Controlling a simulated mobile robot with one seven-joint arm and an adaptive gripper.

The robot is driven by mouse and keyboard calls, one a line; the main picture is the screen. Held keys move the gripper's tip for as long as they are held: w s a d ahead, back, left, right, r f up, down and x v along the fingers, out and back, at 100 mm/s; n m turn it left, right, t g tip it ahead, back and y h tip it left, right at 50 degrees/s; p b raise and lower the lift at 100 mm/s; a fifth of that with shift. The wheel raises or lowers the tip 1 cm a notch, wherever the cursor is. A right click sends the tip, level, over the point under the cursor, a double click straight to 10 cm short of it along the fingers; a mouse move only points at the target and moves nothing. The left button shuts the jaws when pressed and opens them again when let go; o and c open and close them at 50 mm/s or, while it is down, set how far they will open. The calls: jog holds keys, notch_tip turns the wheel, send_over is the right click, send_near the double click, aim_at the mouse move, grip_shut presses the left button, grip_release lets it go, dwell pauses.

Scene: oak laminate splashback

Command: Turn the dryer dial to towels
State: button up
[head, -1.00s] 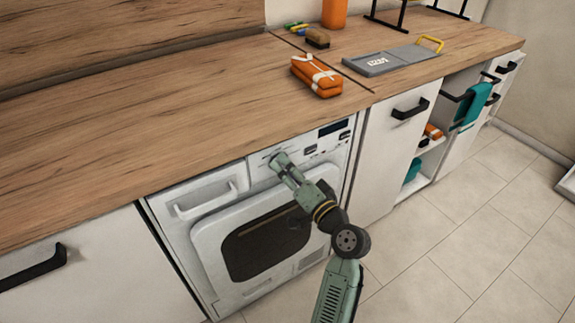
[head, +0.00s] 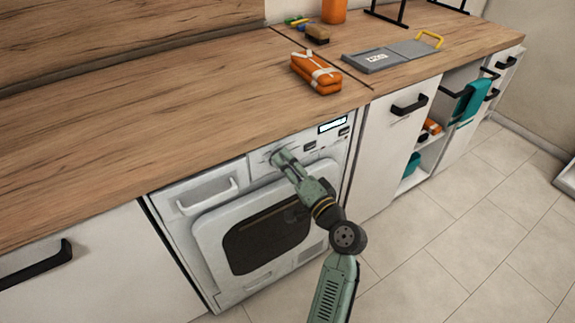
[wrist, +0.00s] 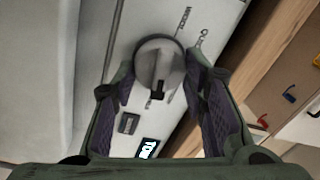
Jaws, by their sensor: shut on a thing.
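The white dryer (head: 210,277) stands under the counter, its door closed. Its silver dial (wrist: 158,62) shows in the wrist view, with a dark notch on the side toward the display. Small labels sit around the dial, too blurred and turned to read surely. My gripper (head: 277,155) reaches the control panel; in the wrist view its two padded fingers (wrist: 160,78) stand on either side of the dial and are shut on it. In the head view the gripper hides the dial. The dryer's display (head: 333,125) is lit; it also shows partly in the wrist view (wrist: 148,148), its text cut off.
A wooden counter (head: 150,135) runs just above the panel. On it lie an orange strapped pouch (head: 315,72), a brush (head: 317,34) and a grey board (head: 390,56) with a yellow handle. The tiled floor (head: 450,230) at the right is clear.

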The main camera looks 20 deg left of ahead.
jog(key=o, duration=1.2)
jog(key=shift+c, duration=0.2)
jog(key=v, duration=1.2)
